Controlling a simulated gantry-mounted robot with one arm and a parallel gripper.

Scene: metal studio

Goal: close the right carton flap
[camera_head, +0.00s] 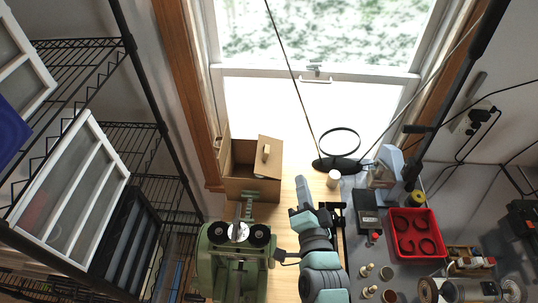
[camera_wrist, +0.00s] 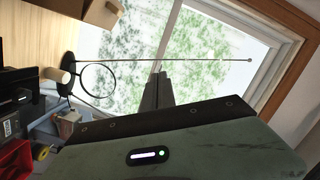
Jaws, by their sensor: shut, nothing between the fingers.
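The brown cardboard carton (camera_head: 238,187) stands on the wooden worktop below the window, its open inside partly visible. Its right flap (camera_head: 272,173) is raised and tilted, with a small tan grip (camera_head: 266,153) on it. The left flap (camera_head: 225,146) also stands up. My gripper (camera_head: 299,183) is to the right of the carton, apart from the right flap, with its fingers pointing toward the window. In the wrist view the fingers (camera_wrist: 157,90) are together and empty. A brown panel with a pale grip (camera_wrist: 103,12) at the top edge there may be the right flap.
A green machine (camera_head: 236,270) stands in front of the carton. A white cup (camera_head: 333,179) and a black ring on a stand (camera_head: 340,164) are to the right of my gripper. A red tray (camera_head: 393,225) lies farther right. Wire shelving is at the left.

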